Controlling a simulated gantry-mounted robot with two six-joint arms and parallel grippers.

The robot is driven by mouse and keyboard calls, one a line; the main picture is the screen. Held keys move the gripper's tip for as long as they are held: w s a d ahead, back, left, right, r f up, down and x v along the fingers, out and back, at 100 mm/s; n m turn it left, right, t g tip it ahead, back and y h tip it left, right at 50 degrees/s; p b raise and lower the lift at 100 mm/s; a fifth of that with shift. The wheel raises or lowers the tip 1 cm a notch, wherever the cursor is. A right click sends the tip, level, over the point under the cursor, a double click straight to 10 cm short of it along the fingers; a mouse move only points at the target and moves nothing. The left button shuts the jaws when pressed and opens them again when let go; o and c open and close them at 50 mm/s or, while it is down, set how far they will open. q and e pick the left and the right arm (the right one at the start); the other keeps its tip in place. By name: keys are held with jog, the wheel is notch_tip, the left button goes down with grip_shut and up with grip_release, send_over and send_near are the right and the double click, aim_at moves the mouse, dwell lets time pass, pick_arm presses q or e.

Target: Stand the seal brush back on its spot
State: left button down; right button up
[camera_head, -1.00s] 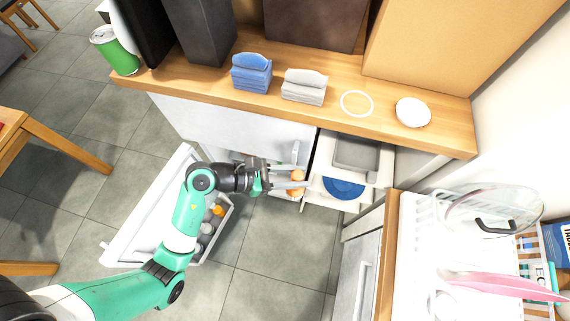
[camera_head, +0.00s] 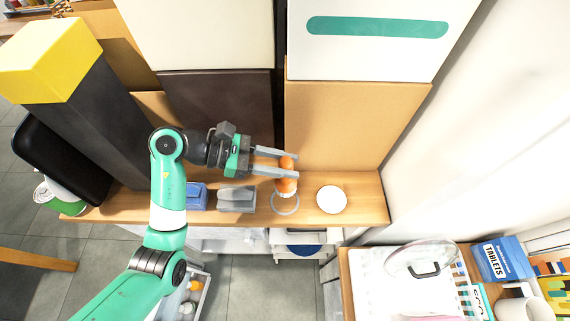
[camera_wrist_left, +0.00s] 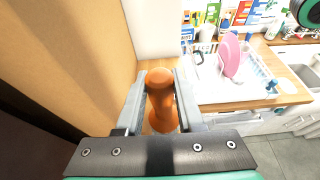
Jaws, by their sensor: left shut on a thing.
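The seal brush has an orange knobbed handle and a pale lower end (camera_head: 287,186); in the left wrist view its orange handle (camera_wrist_left: 160,102) stands between the fingers. My left gripper (camera_head: 297,163) is shut on the handle, with the brush roughly upright. In the head view the brush is over the back part of a white ring mark (camera_head: 286,214) on the wooden counter (camera_head: 365,205). I cannot tell whether its lower end touches the counter. My right gripper is not in view.
A white round dish (camera_head: 331,199) lies right of the ring. A grey block (camera_head: 237,199) and a blue block (camera_head: 197,197) sit to its left. A tan panel (camera_head: 340,125) rises close behind. Open drawers are below; a dish rack (camera_head: 400,285) is at the lower right.

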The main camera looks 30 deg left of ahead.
aim_at(278, 182)
pick_arm(q)
jog(key=shift+s, duration=0.2)
jog(key=shift+f+b, duration=0.25)
jog(key=shift+b, duration=0.1)
notch_tip(278, 182, down, 6)
jog(key=b, duration=0.5)
jog(key=shift+r, duration=0.2)
jog(key=shift+f+b, duration=1)
jog(key=shift+b, duration=0.05)
dwell(0.3)
jog(key=shift+c, duration=2.2)
grip_release()
jog(key=shift+a, duration=0.1)
